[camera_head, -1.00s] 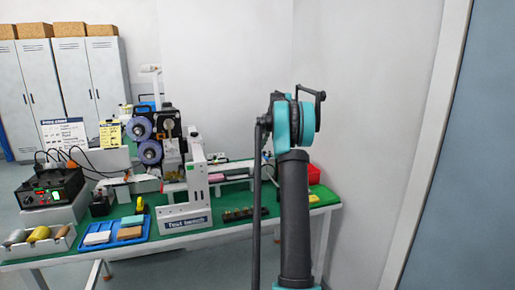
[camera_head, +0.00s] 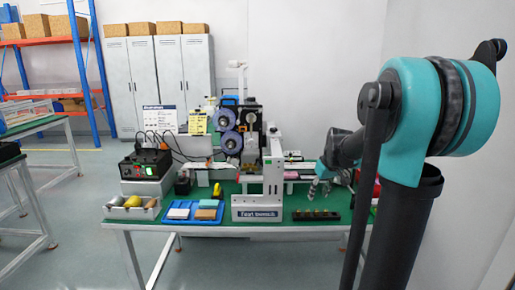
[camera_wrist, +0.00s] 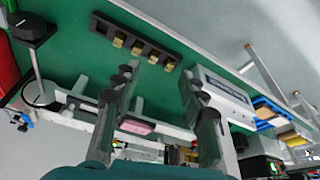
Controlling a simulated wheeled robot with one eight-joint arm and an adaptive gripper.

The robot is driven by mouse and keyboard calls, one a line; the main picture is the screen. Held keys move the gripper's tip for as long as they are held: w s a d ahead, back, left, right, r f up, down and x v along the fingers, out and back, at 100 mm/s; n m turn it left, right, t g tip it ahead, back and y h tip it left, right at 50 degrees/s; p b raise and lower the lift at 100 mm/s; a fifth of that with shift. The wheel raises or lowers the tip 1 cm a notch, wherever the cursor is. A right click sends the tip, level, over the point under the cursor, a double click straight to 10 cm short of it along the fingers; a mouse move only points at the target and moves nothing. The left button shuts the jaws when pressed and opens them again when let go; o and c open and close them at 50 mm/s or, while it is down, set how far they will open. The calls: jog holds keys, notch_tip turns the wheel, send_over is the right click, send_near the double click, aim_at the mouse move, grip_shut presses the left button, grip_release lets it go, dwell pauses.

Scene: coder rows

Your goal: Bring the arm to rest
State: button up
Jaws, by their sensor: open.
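My teal and black arm (camera_head: 425,110) fills the right side of the head view, with its elbow raised. My gripper (camera_head: 314,187) hangs at the arm's far end, over the right part of the green bench (camera_head: 385,201). In the wrist view my gripper (camera_wrist: 162,92) has its two fingers spread wide, with nothing between them but bench surface behind. No object is held. The bench top also shows in the wrist view (camera_wrist: 62,48), tilted.
A black strip with several brass pieces (camera_head: 316,215) lies near the bench's front edge. The white test bench machine (camera_head: 272,185) stands left of my gripper. Blue tray (camera_head: 176,221), grey bin (camera_head: 131,213) and black power unit (camera_head: 146,165) are farther left.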

jog(key=s+a+f+m, duration=0.1)
jog(key=s+f, duration=0.3)
jog(key=s, duration=0.4)
jog(key=s+a+f+m, duration=0.1)
jog(key=s+a+f, duration=0.1)
jog(key=s+f, duration=0.3)
jog(key=s+a+f+m+h, duration=0.1)
jog(key=s+f, duration=0.3)
jog(key=s, duration=0.8)
jog(key=shift+s+a+f+m+t, duration=0.2)
jog(key=shift+m+t, duration=0.1)
jog(key=shift+t, duration=0.1)
jog(key=shift+r, duration=0.1)
